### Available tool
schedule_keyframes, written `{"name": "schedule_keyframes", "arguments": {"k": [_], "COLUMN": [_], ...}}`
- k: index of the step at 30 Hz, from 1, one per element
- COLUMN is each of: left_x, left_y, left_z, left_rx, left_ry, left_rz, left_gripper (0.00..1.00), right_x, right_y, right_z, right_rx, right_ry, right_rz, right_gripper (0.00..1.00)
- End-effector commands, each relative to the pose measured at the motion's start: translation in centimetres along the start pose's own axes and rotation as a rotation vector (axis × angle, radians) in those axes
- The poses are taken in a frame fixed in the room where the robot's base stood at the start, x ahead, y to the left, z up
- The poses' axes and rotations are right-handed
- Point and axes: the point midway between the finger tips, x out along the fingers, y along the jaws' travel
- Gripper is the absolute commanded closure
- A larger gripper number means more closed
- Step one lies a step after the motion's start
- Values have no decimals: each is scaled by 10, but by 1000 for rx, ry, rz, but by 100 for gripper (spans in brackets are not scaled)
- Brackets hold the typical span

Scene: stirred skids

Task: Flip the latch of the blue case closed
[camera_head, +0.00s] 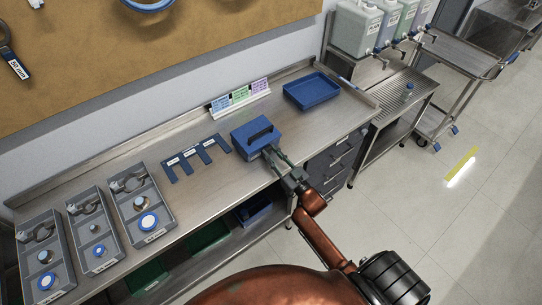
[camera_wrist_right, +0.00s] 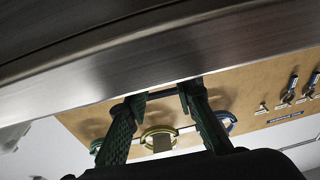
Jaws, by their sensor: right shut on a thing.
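The blue case (camera_head: 249,141) stands on the steel workbench, with a dark handle on its lid. The lid looks down. My right gripper (camera_head: 269,153) reaches the case's front right side from the lower right, with its fingertips against it. In the right wrist view, the green fingers of my right gripper (camera_wrist_right: 163,93) stand apart, with a small dark part between their tips. The gripper is shut on what I take to be the latch. The latch's own position is hidden by the fingers. My left gripper is not in view.
An empty blue tray (camera_head: 311,91) lies behind and right of the case. A small card rack (camera_head: 239,97) stands at the back. Blue labelled strips (camera_head: 195,158) and grey sorting trays (camera_head: 140,205) lie to the left. Bare bench (camera_head: 240,181) lies in front.

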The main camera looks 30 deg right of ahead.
Motion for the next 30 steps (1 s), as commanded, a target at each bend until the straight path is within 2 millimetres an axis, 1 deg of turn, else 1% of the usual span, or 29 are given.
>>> {"name": "schedule_keyframes", "arguments": {"k": [1,2,12,13,15,20,27,30], "left_x": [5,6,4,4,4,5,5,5], "left_y": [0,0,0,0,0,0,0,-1], "left_z": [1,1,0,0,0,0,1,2], "left_rx": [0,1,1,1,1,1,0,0], "left_ry": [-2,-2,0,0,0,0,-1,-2], "left_rz": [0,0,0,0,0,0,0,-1], "left_gripper": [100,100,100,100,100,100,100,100], "right_x": [0,0,1,1,1,0,0,-4], "right_y": [0,0,0,0,0,0,0,1], "right_z": [1,0,-5,-5,-4,-3,-2,-1], "right_rx": [1,0,-1,-1,-1,-1,-1,-1], "right_ry": [17,23,35,35,34,31,29,28], "right_rz": [0,1,-1,-1,0,0,1,1], "right_gripper": [100,100,100,74,69,58,58,58]}}
